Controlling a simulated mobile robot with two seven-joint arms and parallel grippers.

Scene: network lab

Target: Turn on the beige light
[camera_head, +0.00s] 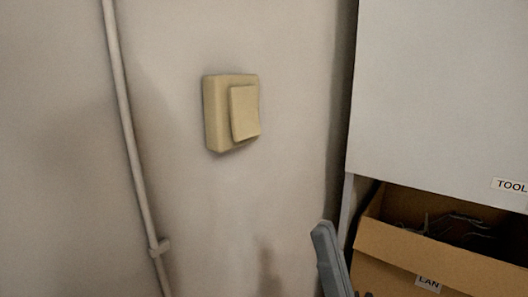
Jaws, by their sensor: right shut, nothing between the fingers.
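A beige light switch (216,114) is mounted on the wall, a little left of the middle in the head view. Its raised rocker (244,112) faces out and shows fully, with nothing in front of it. My right gripper (325,236) comes up from the bottom edge, below and to the right of the switch. It is shut and empty, and apart from the switch in the picture. Most of it is cut off by the lower edge. My left gripper is not in view.
A pipe (124,118) runs down the wall left of the switch. A white cabinet (435,90) labelled TOOL stands at the right. Below it is an open cardboard box (420,254) labelled LAN, close to my right gripper. The wall around the switch is clear.

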